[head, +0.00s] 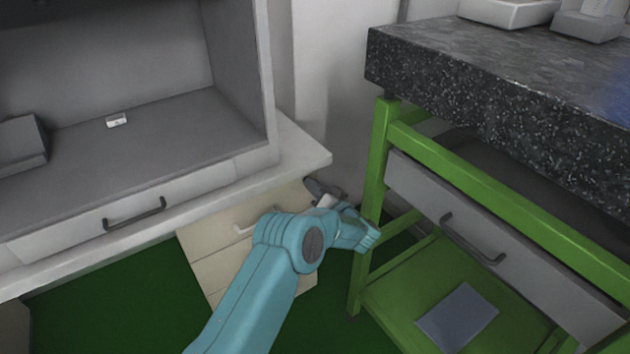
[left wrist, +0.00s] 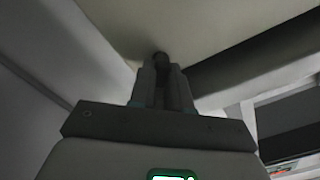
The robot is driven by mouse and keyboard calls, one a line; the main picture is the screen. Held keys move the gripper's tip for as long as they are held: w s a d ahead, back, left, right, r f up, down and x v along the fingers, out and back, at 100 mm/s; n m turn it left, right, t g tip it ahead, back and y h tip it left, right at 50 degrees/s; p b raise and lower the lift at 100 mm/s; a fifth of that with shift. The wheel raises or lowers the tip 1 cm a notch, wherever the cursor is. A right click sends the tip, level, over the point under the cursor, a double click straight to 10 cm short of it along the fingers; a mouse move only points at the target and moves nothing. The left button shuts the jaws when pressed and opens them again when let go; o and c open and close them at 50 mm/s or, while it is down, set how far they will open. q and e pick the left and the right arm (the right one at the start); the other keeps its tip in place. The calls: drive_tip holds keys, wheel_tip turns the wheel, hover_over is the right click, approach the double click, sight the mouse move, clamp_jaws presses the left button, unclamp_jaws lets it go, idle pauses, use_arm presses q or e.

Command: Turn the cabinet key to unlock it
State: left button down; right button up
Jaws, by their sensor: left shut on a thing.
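The cream cabinet (head: 212,240) stands under the counter at the left, with a drawer front and a pale handle (head: 255,226). My left gripper (head: 316,187) is at the cabinet's upper right side. In the left wrist view my left gripper (left wrist: 161,82) is shut on a small dark piece, the key (left wrist: 161,58), whose end meets the pale cabinet surface (left wrist: 135,25). The fingers hide most of the key, so its turn angle cannot be told. In the head view the key cannot be made out. My right gripper is not in view.
A white-edged counter (head: 310,158) overhangs the cabinet. A green-framed bench (head: 376,165) with a dark speckled top (head: 480,75) and a grey drawer (head: 510,250) stands close on the right. A grey-blue flat item (head: 458,316) lies on its lower shelf.

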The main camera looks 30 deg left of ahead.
use_arm(q)
drive_tip(key=shift+w+a+m+p, duration=0.1)
drive_tip(key=shift+m+p, duration=0.6)
drive_tip(key=shift+m, duration=1.7)
drive_tip(key=shift+a+m+p, duration=0.1)
drive_tip(key=shift+m+p, duration=0.55)
drive_tip(key=shift+m, duration=1.75)
drive_tip(key=shift+r, duration=0.1)
drive_tip(key=c, duration=1.1)
unclamp_jaws()
drive_tip(key=shift+f, duration=0.2)
drive_tip(key=shift+d, duration=0.15)
drive_tip(key=p+v, duration=0.1)
drive_tip(key=v, duration=1.5)
drive_tip(key=shift+p, duration=0.4)
